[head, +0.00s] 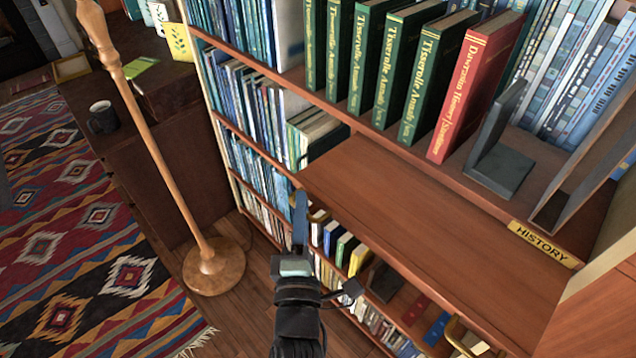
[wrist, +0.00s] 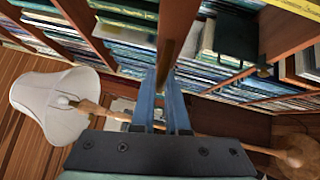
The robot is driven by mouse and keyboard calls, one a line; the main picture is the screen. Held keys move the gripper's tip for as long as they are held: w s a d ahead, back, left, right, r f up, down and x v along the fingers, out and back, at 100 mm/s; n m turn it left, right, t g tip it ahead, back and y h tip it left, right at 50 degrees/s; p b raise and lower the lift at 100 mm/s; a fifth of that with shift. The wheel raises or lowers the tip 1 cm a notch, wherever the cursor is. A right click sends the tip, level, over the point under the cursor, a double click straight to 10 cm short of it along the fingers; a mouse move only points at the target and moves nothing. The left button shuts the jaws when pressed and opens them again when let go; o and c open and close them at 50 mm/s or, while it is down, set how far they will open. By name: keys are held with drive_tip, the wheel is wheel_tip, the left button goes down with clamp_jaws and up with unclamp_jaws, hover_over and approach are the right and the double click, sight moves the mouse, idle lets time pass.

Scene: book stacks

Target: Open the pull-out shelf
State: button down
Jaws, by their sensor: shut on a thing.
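The pull-out shelf (head: 425,235) is a flat reddish-brown board in the bookcase, below the row of green books. It juts out past the bookcase front. A brass pull (head: 318,214) shows near its left end and another brass pull (head: 468,340) near its right end. My gripper (head: 300,205) is at the left front end of the shelf, with its blue fingers upright in the head view. In the wrist view the fingers (wrist: 173,105) are close together on a thin brown part of the shelf (wrist: 180,30). The exact contact is partly hidden by the fingers.
Green books (head: 425,75), a red book (head: 475,85) and a dark bookend (head: 500,165) stand above the shelf. A wooden lamp pole (head: 150,130) stands left of my arm. A dark mug (head: 103,117) sits on a low cabinet. A patterned rug (head: 80,240) covers the floor at left.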

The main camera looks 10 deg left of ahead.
drive_tip(key=s+a+p, duration=0.4)
drive_tip(key=s+p, duration=0.2)
drive_tip(key=shift+a, duration=0.25)
drive_tip(key=shift+s, duration=0.1)
drive_tip(key=c, duration=1.2)
unclamp_jaws()
drive_tip(key=b+v, duration=0.2)
drive_tip(key=v, duration=1.1)
